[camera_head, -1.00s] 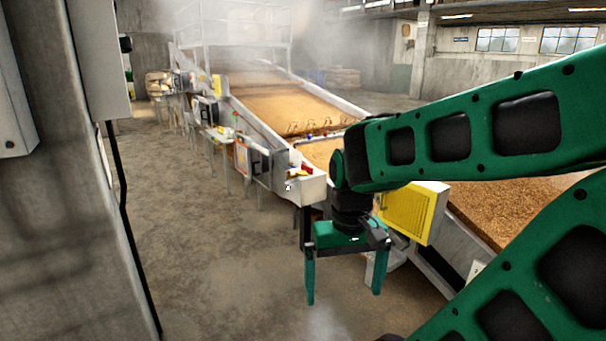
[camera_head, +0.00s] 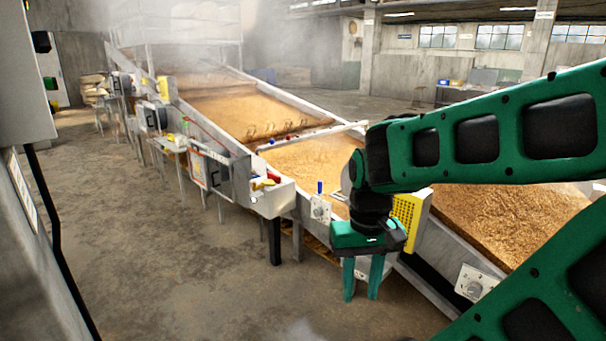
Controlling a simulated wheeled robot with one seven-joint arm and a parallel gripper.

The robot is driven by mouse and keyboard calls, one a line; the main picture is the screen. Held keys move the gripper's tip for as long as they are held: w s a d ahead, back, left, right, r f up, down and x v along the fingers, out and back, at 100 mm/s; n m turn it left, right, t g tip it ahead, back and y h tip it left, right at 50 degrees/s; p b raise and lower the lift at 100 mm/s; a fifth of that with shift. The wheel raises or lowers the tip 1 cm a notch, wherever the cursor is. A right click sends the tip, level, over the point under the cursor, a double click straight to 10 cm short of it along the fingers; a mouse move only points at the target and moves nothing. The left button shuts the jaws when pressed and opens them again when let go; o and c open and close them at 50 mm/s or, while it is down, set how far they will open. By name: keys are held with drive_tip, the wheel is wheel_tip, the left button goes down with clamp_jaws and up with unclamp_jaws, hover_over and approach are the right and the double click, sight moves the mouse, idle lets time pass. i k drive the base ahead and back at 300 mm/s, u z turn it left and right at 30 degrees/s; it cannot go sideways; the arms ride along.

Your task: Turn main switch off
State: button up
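I cannot tell which of the controls is the main switch. A small panel with a round knob (camera_head: 320,209) is on the side of the near conveyor, left of my gripper. A second plate with a round knob (camera_head: 474,285) is on the conveyor side at the lower right. My gripper (camera_head: 361,298) points down in front of the conveyor side, between these two panels. Its green fingers are apart with nothing between them. It appears clear of both panels. The knobs' settings are too small to read.
The conveyor (camera_head: 300,165), full of brown grain, runs from far left to near right. A yellow perforated box (camera_head: 408,212) is on its side behind my gripper. A grey cabinet (camera_head: 25,75) hangs at the left. Concrete floor (camera_head: 160,260) lies clear between. Steam hangs at the back.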

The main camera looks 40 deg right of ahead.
sight(273, 177)
drive_tip(key=z, duration=0.55)
drive_tip(key=i, duration=1.2)
drive_tip(key=z, duration=0.4)
drive_tip(key=i, duration=1.35)
drive_tip(key=u, duration=0.7)
drive_tip(key=i, duration=0.7)
drive_tip(key=u, duration=0.3)
